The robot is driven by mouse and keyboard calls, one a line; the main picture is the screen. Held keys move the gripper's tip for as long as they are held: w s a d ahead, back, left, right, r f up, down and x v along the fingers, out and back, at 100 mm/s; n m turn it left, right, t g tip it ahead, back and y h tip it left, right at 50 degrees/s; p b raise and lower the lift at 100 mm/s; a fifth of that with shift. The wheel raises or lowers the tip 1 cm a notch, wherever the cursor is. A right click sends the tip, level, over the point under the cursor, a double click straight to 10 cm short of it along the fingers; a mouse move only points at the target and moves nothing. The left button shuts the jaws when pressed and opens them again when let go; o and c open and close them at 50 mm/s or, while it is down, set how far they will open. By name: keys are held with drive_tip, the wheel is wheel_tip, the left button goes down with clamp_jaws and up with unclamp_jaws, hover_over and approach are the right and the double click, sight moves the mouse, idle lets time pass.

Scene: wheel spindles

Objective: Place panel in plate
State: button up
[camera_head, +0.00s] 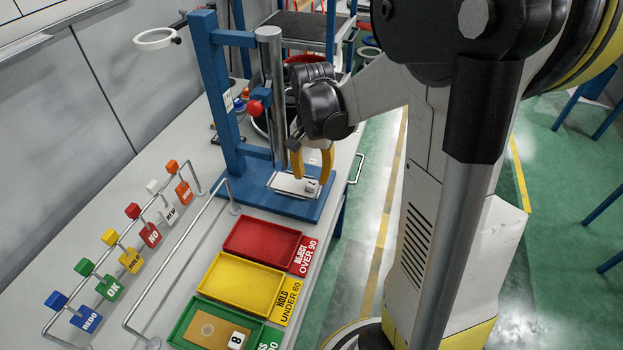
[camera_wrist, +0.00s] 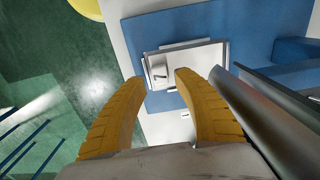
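A light, flat panel (camera_wrist: 204,57) with a small white block marked 7 (camera_wrist: 158,73) near one end lies in a shallow metal-edged plate (camera_wrist: 190,43) on the blue base of a press-like stand. In the head view, the panel (camera_head: 288,184) and its block (camera_head: 311,186) show on the base. My gripper (camera_head: 312,178) points down over the block end of the panel. Its two yellow fingers (camera_wrist: 163,80) are apart, one on each side of the block, with visible gaps. I cannot tell whether the fingertips touch the panel.
The blue stand's upright (camera_head: 220,95) and steel column (camera_head: 272,95) rise close beside my gripper. Red (camera_head: 262,243), yellow (camera_head: 240,285) and green (camera_head: 180,325) trays line the bench's front edge; the green one holds a brown panel with a block marked 8 (camera_head: 237,340). Coloured tags hang from a rail at left.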

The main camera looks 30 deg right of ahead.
wheel_tip(320, 180, up, 8)
drive_tip(key=p, duration=0.3)
drive_tip(key=s+a+r+n+t, duration=0.3)
drive_tip(key=s+a+n, duration=0.2)
drive_tip(key=a, duration=0.1)
drive_tip(key=s+a+r+n+t, duration=0.3)
drive_tip(key=s+a+n+t, duration=0.1)
drive_tip(key=a, duration=0.3)
drive_tip(key=shift+s+a+n, duration=0.25)
drive_tip(key=shift+s+n, duration=0.45)
drive_tip(key=shift+s, duration=0.2)
